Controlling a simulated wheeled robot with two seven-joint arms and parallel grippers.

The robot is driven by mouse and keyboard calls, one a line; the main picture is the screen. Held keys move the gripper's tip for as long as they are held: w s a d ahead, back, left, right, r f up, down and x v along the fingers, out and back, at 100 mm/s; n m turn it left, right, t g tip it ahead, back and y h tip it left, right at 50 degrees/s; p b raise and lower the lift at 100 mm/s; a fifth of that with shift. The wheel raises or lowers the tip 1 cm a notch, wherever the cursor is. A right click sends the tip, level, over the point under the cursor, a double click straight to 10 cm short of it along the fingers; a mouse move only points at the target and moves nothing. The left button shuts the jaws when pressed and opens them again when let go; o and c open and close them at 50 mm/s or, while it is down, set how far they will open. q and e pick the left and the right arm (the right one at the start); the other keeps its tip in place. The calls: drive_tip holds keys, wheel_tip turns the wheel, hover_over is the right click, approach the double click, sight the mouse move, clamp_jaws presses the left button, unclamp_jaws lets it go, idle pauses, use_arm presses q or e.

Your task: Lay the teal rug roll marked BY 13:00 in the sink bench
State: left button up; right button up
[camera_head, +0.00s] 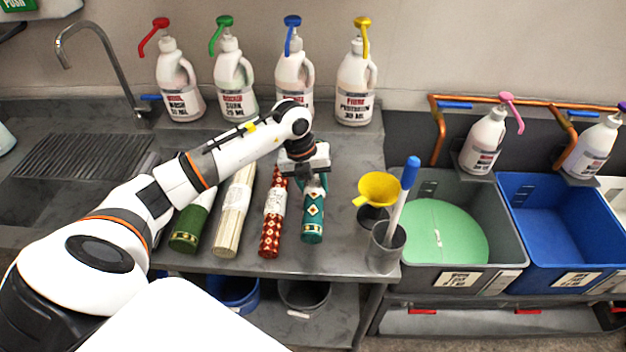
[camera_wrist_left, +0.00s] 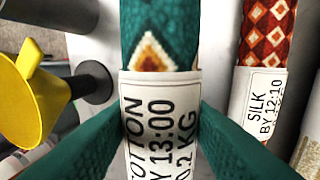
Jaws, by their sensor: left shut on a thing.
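The teal rug roll (camera_head: 313,220), with a diamond pattern, lies at the right end of a row of rolls on the grey sink bench (camera_head: 340,255). Its white label reads COTTON, BY 13:00 in the left wrist view (camera_wrist_left: 160,110). My left gripper (camera_head: 312,180) is shut on the teal roll, with a green finger on each side of the label. The gripper hides the roll's far end in the head view. The bench's ribbed drain area (camera_head: 95,155) and tap (camera_head: 95,50) are at the left. My right gripper is not in view.
A red patterned roll (camera_head: 272,225) marked SILK, BY 12:10, a cream roll (camera_head: 232,215) and a green roll (camera_head: 190,230) lie left of it. A yellow funnel (camera_head: 378,188) and a grey cup (camera_head: 384,250) stand close right. Pump bottles (camera_head: 355,90) line the back.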

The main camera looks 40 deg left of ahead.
use_arm(q)
drive_tip(key=b+x, duration=0.1)
drive_tip(key=x, duration=0.1)
drive_tip(key=b+x, duration=0.1)
drive_tip(key=x, duration=0.1)
drive_tip(key=a+b+x, duration=0.1)
drive_tip(key=b+x, duration=0.1)
drive_tip(key=shift+s+f, duration=0.3)
drive_tip(key=shift+f, duration=0.05)
drive_tip(key=shift+b+x, duration=0.6)
drive_tip(key=shift+x, duration=0.2)
drive_tip(key=shift+s+a+f, duration=0.1)
drive_tip(key=shift+a+f, duration=0.05)
drive_tip(key=shift+a, duration=0.05)
drive_tip(key=o, duration=1.2)
drive_tip(key=b+v, duration=0.3)
drive_tip(key=v, duration=0.9)
